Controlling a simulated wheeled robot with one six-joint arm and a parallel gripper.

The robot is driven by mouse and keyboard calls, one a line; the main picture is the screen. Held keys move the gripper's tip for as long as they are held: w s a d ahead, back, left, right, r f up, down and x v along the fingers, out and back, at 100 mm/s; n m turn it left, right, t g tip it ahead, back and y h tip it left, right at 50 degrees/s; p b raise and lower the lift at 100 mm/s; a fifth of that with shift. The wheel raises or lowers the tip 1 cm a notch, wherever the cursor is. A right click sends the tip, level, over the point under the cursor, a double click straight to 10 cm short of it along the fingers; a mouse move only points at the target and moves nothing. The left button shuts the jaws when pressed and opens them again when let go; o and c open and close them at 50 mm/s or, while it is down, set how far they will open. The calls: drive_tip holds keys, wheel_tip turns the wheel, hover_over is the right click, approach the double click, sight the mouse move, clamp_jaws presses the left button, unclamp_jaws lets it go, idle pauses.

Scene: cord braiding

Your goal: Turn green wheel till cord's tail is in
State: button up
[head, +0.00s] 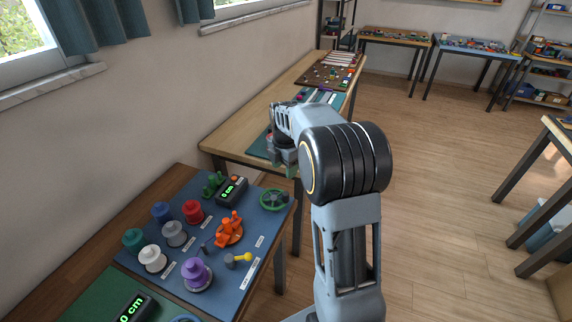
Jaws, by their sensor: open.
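The green wheel (274,200) lies at the right corner of the blue mat (222,297) on the near table. My gripper (291,172) is open and points down, above and slightly right of the wheel in the picture. It appears empty and apart from the wheel, though my arm hides part of it. A black counter (232,190) left of the wheel shows green digits that read 0 cm. A small green device (213,184) stands beside the counter. I cannot make out the cord or its tail.
Several spools, including a red one (193,211) and a purple one (196,276), stand on the mat. An orange device (229,231) and a yellow-knobbed lever (239,259) are near its right edge. A second mat (92,297) lies in front. Open floor (440,200) is to the right.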

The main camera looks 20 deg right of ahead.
sight(286, 193)
drive_tip(key=shift+n, duration=0.8)
drive_tip(key=f, duration=0.9)
drive_tip(key=w+d+f+p, duration=0.1)
drive_tip(key=f, duration=0.4)
drive_tip(key=shift+f, duration=0.35)
drive_tip(key=shift+c, duration=0.5)
clamp_jaws()
